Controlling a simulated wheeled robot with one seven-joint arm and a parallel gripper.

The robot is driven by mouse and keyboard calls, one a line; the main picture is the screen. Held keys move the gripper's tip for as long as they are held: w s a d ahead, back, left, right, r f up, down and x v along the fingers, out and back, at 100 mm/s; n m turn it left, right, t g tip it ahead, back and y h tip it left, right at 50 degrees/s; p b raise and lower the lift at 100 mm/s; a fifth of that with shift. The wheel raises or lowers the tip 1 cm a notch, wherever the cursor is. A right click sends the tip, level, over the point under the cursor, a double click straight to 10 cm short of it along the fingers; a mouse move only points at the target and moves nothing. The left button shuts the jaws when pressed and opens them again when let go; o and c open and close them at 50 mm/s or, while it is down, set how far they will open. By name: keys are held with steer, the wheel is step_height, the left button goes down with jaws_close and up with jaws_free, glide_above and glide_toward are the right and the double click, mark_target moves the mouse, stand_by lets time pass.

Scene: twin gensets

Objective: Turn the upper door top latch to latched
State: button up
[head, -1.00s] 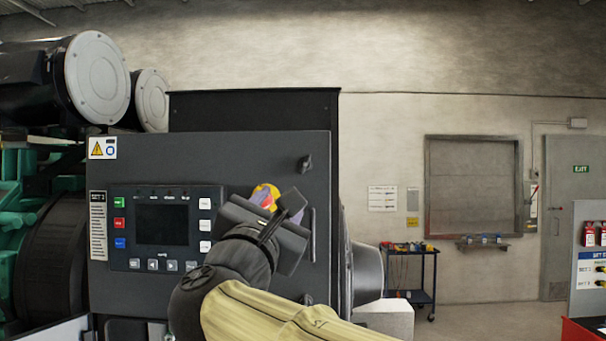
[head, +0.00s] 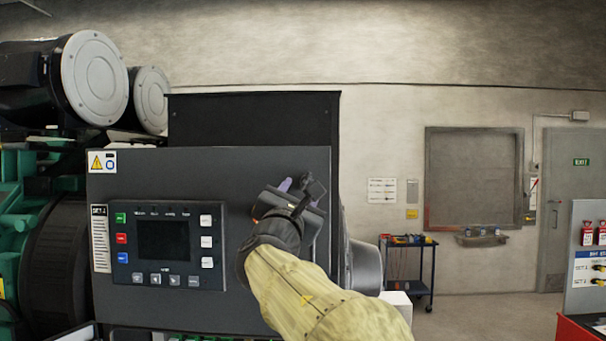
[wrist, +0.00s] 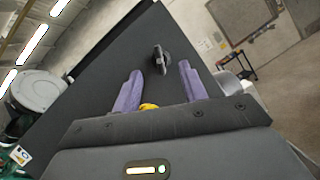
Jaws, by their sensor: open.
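The upper door (head: 130,175) is a dark grey panel on the genset cabinet with a control screen on it. The top latch is a small black knob (wrist: 161,60) near the door's upper right corner. In the wrist view it lies ahead of my gripper (wrist: 157,88), roughly between the lines of the two purple fingers. The fingers are open and look apart from the latch. In the head view my gripper (head: 295,186) is at the door's upper right, and its body hides much of the latch area. A yellow part shows between the finger bases in the wrist view.
The control panel (head: 163,240) with buttons is left of my gripper. A blue tool cart (head: 408,270) stands by the back wall, with a grey door (head: 570,230) farther right. A red-based stand (head: 588,270) is at the right edge.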

mark_target(304, 184)
steer(key=p+x, duration=0.1)
steer(key=x, duration=0.1)
steer(key=shift+w+d+r, duration=0.1)
steer(key=shift+w+r, duration=0.15)
steer(key=shift+w, duration=0.1)
steer(key=shift+w+d, duration=0.15)
steer(key=shift+w, duration=0.3)
steer(key=shift+c, duration=0.2)
jaws_close()
